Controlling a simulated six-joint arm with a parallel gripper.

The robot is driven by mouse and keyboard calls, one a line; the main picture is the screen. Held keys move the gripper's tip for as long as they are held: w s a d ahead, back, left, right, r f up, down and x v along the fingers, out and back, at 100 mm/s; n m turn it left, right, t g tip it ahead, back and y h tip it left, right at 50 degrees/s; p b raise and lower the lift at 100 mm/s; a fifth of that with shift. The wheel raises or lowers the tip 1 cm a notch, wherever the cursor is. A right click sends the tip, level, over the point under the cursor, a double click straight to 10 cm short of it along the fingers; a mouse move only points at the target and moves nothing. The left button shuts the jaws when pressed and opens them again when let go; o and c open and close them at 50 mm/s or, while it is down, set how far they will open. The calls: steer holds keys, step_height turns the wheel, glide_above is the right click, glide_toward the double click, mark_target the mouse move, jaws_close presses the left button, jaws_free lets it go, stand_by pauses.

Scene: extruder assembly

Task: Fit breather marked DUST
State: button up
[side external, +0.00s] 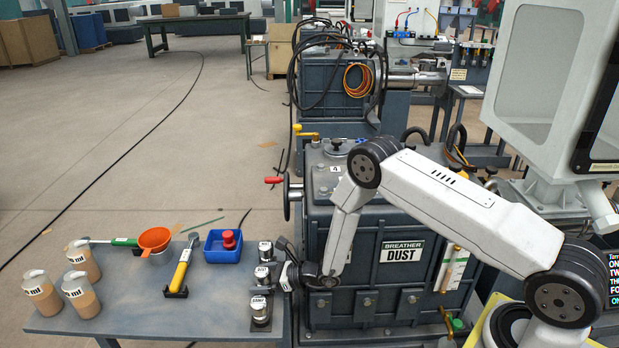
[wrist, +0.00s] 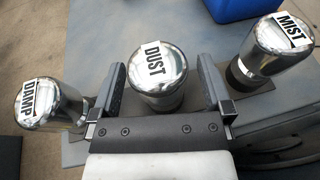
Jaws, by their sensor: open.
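The DUST breather (wrist: 155,72), a shiny metal cylinder with a white label, stands between the two fingers of my gripper (wrist: 163,84) in the wrist view. The fingers are open, one on each side of it, with a gap visible on at least the left side. In the side view my gripper (side external: 284,272) is low at the table's right end, beside the middle breather (side external: 262,276). The DAMP breather (wrist: 50,103) stands to the left and the MIST breather (wrist: 278,45) to the right in the wrist view. A sign reading BREATHER DUST (side external: 403,251) is on the grey gearbox housing (side external: 350,262).
The grey table (side external: 130,318) also bears a blue tray (side external: 222,254) with a red item, a yellow-handled tool (side external: 182,270), an orange funnel (side external: 155,240) and bottles (side external: 42,292).

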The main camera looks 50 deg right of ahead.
steer(key=c, duration=1.3)
steer(key=shift+r, duration=0.1)
steer(key=shift+c, duration=0.2)
steer(key=shift+r, duration=1)
steer(key=s+d+r, duration=0.1)
steer(key=s+r, duration=1)
steer(key=s, duration=0.3)
steer(key=shift+d, duration=0.3)
steer(key=o, duration=0.7)
steer(key=c, duration=0.7)
